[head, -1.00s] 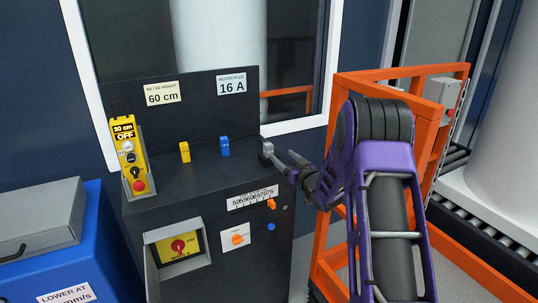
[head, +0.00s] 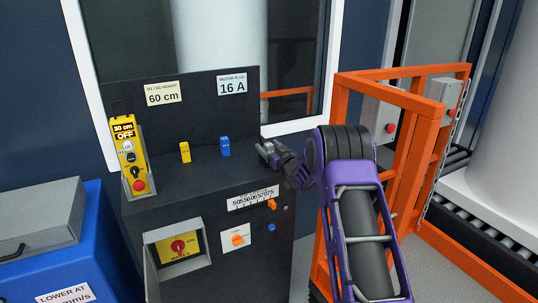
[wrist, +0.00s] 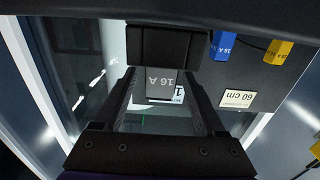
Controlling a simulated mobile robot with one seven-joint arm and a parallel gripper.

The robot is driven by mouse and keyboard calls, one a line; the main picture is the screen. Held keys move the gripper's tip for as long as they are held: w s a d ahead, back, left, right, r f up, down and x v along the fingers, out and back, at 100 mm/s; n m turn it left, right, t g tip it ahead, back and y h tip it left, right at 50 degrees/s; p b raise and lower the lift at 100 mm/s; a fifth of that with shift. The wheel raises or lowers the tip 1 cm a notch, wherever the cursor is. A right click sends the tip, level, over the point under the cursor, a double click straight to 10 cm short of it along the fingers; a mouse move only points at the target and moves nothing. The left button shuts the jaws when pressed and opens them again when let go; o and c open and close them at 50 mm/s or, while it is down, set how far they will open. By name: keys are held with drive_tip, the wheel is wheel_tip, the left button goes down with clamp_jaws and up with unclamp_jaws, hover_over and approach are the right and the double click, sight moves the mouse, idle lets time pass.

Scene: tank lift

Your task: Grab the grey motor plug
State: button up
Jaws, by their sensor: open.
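The grey motor plug (head: 267,147) stands at the right end of the dark console's top, mostly hidden behind my gripper in the head view. In the wrist view the grey plug (wrist: 160,82) shows its 16 A marking upside down, between the dark parts of my gripper. My gripper (head: 272,154) is open and reaches in from the right at the plug; it also fills the middle of the wrist view (wrist: 163,98). I cannot tell whether the jaws touch the plug.
A blue plug (head: 225,147) and a yellow plug (head: 185,152) stand left of the grey one on the console (head: 190,187). A yellow pendant (head: 130,155) is at its left end. An orange frame (head: 405,75) stands at right. The signs read 60 cm (head: 163,93) and 16 A (head: 232,84).

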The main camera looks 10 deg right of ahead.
clamp_jaws()
idle(0.4)
